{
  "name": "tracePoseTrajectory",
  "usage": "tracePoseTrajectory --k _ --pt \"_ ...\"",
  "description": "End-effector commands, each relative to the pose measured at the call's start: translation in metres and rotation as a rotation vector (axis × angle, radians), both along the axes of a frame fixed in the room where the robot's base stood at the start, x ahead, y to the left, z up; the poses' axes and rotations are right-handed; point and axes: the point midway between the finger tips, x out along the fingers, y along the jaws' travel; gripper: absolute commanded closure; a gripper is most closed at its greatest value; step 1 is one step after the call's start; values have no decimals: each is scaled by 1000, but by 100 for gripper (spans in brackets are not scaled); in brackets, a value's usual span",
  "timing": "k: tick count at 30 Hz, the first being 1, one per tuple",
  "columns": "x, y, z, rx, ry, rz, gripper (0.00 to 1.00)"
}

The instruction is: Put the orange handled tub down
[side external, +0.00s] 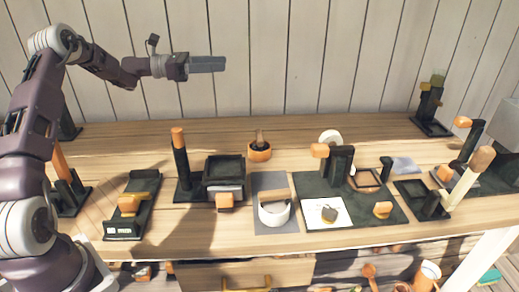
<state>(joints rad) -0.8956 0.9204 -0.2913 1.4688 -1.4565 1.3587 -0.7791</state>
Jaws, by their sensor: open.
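My gripper (207,64) is high above the back of the table, pointing right, with nothing visible held in it. Its fingers are seen nearly edge-on. A black square tub (225,168) with an orange handle (225,201) at its front rests on the table, below my gripper and apart from it. I cannot tell for certain which is the orange handled tub.
A small orange pot (260,152) stands behind the mat. A black stand with an orange-topped post (180,152) is left of the square tub. A dark board (350,217) with several items lies to the right. Bare wood shows along the table's back.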

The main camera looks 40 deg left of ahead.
Motion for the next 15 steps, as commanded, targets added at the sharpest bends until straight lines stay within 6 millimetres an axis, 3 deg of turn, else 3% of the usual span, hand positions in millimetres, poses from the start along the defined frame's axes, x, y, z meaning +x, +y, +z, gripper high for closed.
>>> tracePoseTrajectory --k 1,2,3,9,12,15 --pt "0 0 38 11 -11 1 54" --pt "6 -7 43 37 -6 5 54" --pt "26 -22 20 142 0 27 54" --pt "86 -73 -45 730 -41 91 54" --pt "104 -92 -69 1091 -78 81 54" --pt "112 -106 -78 1490 -119 40 54"
